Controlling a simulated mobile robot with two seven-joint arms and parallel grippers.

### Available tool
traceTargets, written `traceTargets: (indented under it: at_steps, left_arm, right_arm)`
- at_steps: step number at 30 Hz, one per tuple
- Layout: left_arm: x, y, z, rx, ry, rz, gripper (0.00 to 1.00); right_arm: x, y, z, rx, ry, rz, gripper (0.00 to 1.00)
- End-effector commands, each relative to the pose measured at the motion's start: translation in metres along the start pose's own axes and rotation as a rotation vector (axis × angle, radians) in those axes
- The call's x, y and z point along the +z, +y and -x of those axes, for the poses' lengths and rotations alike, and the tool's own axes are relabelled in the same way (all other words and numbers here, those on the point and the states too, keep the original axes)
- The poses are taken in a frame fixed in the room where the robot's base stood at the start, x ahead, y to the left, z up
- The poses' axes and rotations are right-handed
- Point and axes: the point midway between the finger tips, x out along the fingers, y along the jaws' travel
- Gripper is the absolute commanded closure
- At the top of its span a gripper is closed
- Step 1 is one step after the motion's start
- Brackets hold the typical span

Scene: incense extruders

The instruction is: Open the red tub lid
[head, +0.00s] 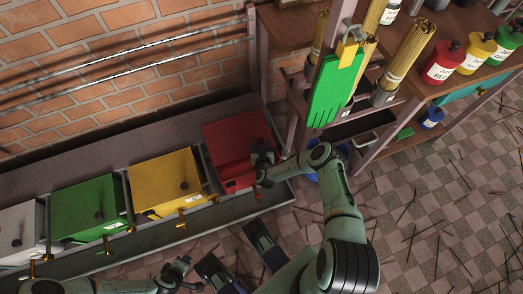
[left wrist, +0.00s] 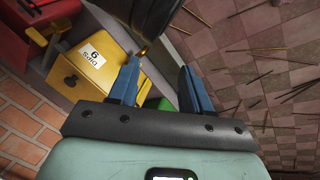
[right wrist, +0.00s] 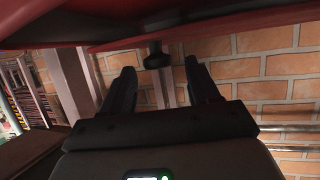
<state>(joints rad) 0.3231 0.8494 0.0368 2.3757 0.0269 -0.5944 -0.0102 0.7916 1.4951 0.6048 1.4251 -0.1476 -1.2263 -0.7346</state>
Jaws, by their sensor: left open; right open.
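The red tub (head: 222,133) stands at the right end of the row of tubs, and its red surface shows along the top of the right wrist view (right wrist: 240,18). My right gripper (head: 262,158) is at the tub's right front part. In the right wrist view, a black knob (right wrist: 156,57) sits between and just beyond its open fingers, with no clear contact. The gripper hides part of the tub, so I cannot tell if the lid is raised. My left gripper (head: 184,274) is open and empty, low in front of the yellow tub (head: 165,172).
A green tub (head: 85,205) and a white tub (head: 18,225) continue the row to the left. A brick wall (head: 110,60) stands behind. The tiled floor (head: 430,210) has scattered sticks.

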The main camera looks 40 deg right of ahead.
Motion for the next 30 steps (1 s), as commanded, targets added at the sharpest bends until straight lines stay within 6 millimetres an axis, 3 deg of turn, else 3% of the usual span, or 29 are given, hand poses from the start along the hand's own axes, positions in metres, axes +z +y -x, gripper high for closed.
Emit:
traceTargets:
  at_steps: [15,21,30]
  left_arm:
    - [0.061,0.017,0.056,0.013,-0.194,-0.016,0.52]
    - [0.07,0.019,0.063,0.014,-0.224,-0.018,0.52]
    - [0.072,0.019,0.064,0.014,-0.229,-0.018,0.52]
  right_arm:
    - [-0.003,-0.002,0.106,-0.005,-0.003,-0.001,0.4]
    - [-0.002,-0.002,0.125,-0.004,-0.001,-0.003,0.4]
    - [0.0,-0.002,0.128,-0.004,-0.001,-0.002,0.4]
